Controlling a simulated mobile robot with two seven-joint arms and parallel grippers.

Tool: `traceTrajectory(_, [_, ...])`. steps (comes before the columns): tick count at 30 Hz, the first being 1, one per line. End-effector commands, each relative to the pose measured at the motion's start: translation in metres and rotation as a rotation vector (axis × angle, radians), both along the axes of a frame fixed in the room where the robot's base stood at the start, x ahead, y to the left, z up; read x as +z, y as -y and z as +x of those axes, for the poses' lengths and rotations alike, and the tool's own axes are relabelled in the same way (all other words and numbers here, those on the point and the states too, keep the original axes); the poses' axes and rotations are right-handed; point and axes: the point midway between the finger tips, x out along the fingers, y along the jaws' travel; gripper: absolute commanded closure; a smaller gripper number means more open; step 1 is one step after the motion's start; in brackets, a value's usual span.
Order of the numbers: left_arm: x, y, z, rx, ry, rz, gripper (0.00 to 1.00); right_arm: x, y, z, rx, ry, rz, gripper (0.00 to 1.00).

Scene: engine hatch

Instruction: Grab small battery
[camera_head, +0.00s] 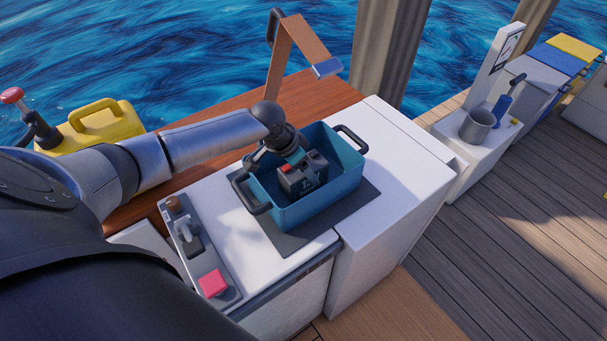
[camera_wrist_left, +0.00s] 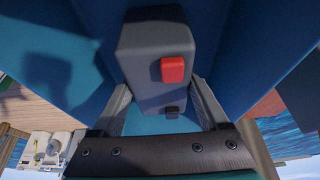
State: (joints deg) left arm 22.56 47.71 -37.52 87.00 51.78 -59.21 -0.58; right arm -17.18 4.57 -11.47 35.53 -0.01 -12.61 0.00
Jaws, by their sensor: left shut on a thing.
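The small battery (camera_head: 303,177) is a dark grey block with a red terminal cap, inside the blue bin (camera_head: 318,214). My left gripper (camera_head: 294,160) reaches down into the bin from the left and is shut on the battery. In the left wrist view the battery (camera_wrist_left: 155,60) sits between the two fingers (camera_wrist_left: 162,100), with its red cap and a small black cap facing the camera. Whether the battery touches the bin floor cannot be told. My right gripper is not in view.
The bin stands on a dark mat (camera_head: 372,192) on a white counter (camera_head: 400,165). A control panel with a pink button (camera_head: 213,283) lies at front left. A yellow canister (camera_head: 103,122) is behind my arm. A grey mug (camera_head: 477,126) stands at right.

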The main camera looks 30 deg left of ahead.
Motion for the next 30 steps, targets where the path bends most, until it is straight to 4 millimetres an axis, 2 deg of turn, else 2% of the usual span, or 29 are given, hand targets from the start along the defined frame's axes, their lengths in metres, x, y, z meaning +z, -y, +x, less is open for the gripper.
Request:
traceTrajectory(2, [0.0000,-0.0001,-0.0002,0.000,0.000,0.000,0.52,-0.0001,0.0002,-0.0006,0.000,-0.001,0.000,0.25])
traceTrajectory(15, [0.0000,-0.0001,-0.0003,0.000,-0.001,0.000,1.00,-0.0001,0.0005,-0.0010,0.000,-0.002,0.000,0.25])
traceTrajectory(30, [0.0080,-0.0001,0.0020,0.000,0.007,-0.001,1.00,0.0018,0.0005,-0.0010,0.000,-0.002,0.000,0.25])
